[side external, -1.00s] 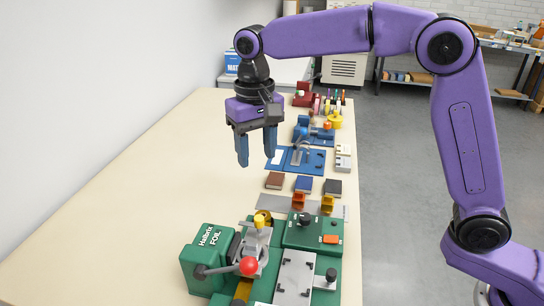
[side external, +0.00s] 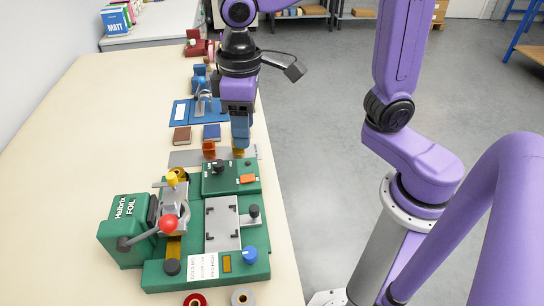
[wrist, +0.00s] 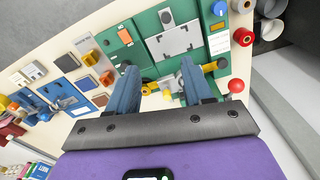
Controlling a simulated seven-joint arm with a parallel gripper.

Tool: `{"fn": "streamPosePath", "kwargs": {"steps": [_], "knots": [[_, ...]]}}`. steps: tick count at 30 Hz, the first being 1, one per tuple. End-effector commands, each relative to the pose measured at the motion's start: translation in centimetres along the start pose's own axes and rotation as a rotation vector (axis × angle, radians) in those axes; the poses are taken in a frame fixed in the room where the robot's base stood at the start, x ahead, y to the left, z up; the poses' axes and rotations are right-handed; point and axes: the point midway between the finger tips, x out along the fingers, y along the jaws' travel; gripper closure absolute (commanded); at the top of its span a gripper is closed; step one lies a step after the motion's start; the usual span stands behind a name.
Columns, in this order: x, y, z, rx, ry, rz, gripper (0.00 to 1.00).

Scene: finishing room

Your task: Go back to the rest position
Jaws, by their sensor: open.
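My gripper (side external: 240,148) hangs fingers down near the right edge of the table (side external: 95,165), beyond the green foil press (side external: 205,255). In the side external view its fingers overlap in line, and it covers part of the row behind. In the wrist view my gripper (wrist: 159,66) has its two blue fingers well apart with nothing held between them. The green press (wrist: 150,25) shows beyond the fingertips there. The height of the fingertips above the table is hard to tell.
A brown book (side external: 182,136) and a blue book (side external: 212,132) lie behind the press. A red-knobbed lever (side external: 168,223) sticks up from the press. A red spool (side external: 195,299) lies in front. The table's left side is bare.

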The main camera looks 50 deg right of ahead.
Motion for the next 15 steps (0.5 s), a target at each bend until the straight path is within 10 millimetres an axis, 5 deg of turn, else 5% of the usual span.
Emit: {"fn": "streamPosePath", "kwargs": {"steps": [15], "knots": [[3.8,1.3,15.8,-0.412,0.010,-0.007,0.49]]}}
